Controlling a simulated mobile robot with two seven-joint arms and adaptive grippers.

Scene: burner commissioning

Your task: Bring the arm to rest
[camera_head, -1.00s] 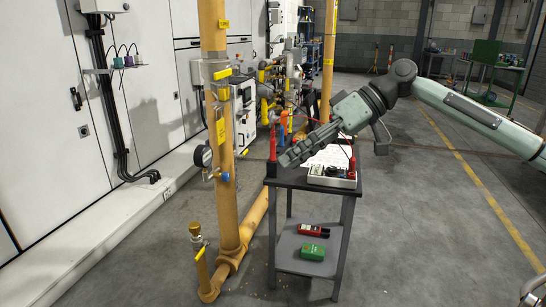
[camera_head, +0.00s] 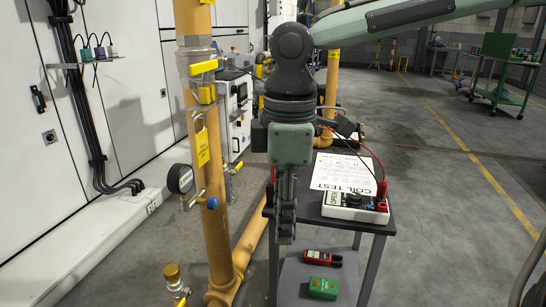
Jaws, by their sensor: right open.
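My right arm comes in from the upper right, and its wrist hangs over the left part of the small grey cart (camera_head: 318,217). My right gripper (camera_head: 284,238) points straight down in front of the cart's left side. It is open and seen edge-on, with nothing visible between its fingers. It hides part of the cart's top. My left gripper is not in view.
On the cart are a white test box (camera_head: 352,207) with red leads and a sheet marked COIL TEST (camera_head: 341,173). A red meter (camera_head: 322,258) and a green box (camera_head: 322,288) lie on its lower shelf. A yellow pipe (camera_head: 213,190) with a gauge (camera_head: 180,178) stands left.

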